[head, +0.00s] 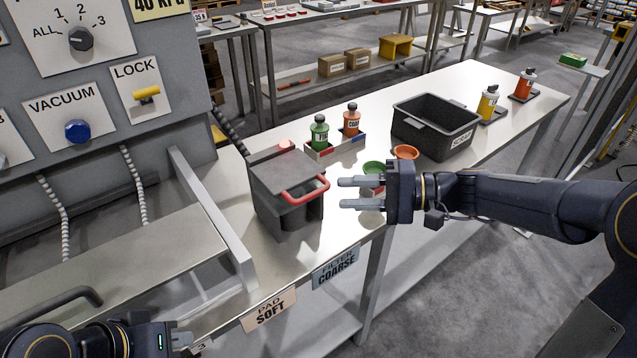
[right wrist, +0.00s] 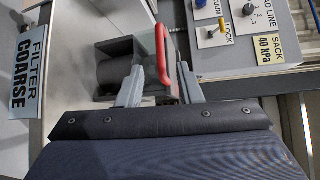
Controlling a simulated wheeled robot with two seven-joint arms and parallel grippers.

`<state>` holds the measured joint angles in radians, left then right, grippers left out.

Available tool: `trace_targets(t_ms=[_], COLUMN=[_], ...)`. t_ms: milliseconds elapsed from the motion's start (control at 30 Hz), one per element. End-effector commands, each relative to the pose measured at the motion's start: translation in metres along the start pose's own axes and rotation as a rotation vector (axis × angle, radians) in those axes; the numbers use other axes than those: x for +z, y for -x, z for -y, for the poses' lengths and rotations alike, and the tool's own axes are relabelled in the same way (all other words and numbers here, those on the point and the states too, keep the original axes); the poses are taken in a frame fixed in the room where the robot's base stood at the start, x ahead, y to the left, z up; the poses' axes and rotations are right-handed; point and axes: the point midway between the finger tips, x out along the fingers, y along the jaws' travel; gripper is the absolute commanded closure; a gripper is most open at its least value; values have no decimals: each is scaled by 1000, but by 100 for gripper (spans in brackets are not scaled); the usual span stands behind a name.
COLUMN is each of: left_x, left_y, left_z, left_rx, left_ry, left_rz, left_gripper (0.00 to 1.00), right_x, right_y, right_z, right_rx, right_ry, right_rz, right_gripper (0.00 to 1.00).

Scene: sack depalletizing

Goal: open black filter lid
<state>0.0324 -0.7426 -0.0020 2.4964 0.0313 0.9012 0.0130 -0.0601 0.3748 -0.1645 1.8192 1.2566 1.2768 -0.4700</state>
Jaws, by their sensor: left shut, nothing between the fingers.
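The black filter box (head: 268,200) stands on the bench, with its flat dark lid (head: 285,168) lying across the top. A red handle (head: 306,190) sticks out from the lid's front edge. It also shows in the right wrist view (right wrist: 161,55). A dark cylinder (right wrist: 116,73) shows inside the box's open front. My right gripper (head: 342,193) is open and empty, its fingers pointing at the handle from the right, a small gap away. In the right wrist view the handle appears between the fingertips. My left gripper (head: 185,338) is shut and empty at the bottom left, away from the box.
Green (head: 319,132) and orange (head: 351,119) bottles stand in a tray behind the box. A green cup (head: 373,168) and an orange cup (head: 405,152) are near my right gripper. A black bin (head: 435,125) stands further right. A grey control panel (head: 100,100) rises at left.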

Motion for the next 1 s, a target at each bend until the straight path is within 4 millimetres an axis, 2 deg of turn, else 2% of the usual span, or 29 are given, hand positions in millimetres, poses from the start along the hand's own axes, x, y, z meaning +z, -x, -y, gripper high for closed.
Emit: trace_targets(t_ms=[400, 567, 800, 1000], left_x=[-2, -3, -2, -2], left_y=[5, 5, 5, 5], left_z=[-2, -2, -2, -2], left_rx=[0, 0, 0, 0], left_ry=[0, 0, 0, 0], left_rz=[0, 0, 0, 0], left_gripper=[100, 100, 100, 100], right_x=[2, 2, 1, 1], right_y=[-62, -71, -72, -72], right_z=[1, 0, 0, 0], right_rx=[3, 3, 3, 3], right_ry=[0, -1, 0, 0], right_rz=[3, 2, 1, 1], right_gripper=[67, 67, 67, 92])
